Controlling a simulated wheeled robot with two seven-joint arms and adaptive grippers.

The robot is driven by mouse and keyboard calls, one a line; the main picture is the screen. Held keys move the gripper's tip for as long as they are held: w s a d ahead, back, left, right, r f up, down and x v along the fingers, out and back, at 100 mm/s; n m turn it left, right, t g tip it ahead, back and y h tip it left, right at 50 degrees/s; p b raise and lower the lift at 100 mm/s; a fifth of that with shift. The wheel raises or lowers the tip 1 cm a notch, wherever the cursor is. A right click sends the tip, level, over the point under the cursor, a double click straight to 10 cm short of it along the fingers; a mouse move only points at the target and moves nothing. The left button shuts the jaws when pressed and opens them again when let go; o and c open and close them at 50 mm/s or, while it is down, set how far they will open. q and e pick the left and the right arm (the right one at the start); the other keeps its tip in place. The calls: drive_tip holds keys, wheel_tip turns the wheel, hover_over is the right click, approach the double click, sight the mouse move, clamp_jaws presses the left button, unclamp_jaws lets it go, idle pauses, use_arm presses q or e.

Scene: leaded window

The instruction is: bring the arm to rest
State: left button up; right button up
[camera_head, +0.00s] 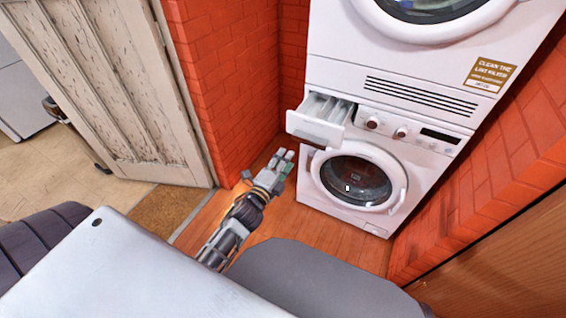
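My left gripper (283,161) is at the end of my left arm (228,235), which reaches forward over the wooden floor. It is just left of the washing machine (375,165), a little below the open detergent drawer (320,119). The fingers look spread apart with nothing between them. The gripper appears clear of the machine. My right gripper is not in view.
A second white machine (425,65) is stacked on the washer, whose round door (355,184) looks closed. Red brick walls (225,75) enclose the alcove. A worn wooden door (100,85) stands at the left. Wooden floor (340,232) is clear before the washer.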

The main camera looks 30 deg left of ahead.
use_arm(q)
drive_tip(key=shift+s, duration=0.3)
idle(0.5)
